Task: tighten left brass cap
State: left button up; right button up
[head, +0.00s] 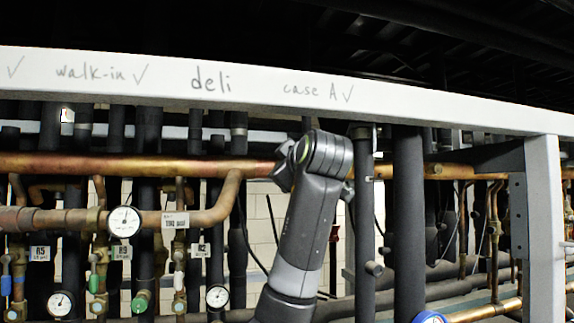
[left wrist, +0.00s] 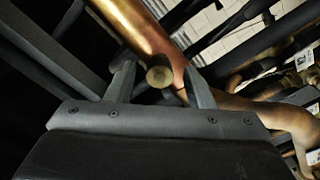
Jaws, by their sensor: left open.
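A round brass cap (left wrist: 159,77) shows end-on in the left wrist view, beside a copper pipe (left wrist: 143,28). My left gripper (left wrist: 159,70) is open, with one finger on each side of the cap in the picture. A gap shows between the cap and each finger; I cannot tell how deep the cap sits between them. In the head view an arm of mine rises in the middle, in front of the long copper pipe (head: 130,166). The cap and the fingertips are hidden behind it there. My right gripper is not in view.
A white beam (head: 210,84) with handwritten labels runs above the pipes, meeting a white post (head: 544,220) at right. Black insulated pipes (head: 409,220) stand right of the arm. A pressure gauge (head: 124,221) and several valves are at left.

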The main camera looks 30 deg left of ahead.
pick_arm(q)
jog(key=c, duration=1)
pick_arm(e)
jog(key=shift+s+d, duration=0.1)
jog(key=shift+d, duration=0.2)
pick_arm(q)
jog(key=shift+s+m, duration=0.1)
jog(key=shift+m, duration=0.2)
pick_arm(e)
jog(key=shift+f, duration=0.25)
pick_arm(q)
jog(key=shift+s+r+m+b, duration=0.1)
jog(key=shift+m+b, duration=5.65)
jog(key=shift+m, duration=7.35)
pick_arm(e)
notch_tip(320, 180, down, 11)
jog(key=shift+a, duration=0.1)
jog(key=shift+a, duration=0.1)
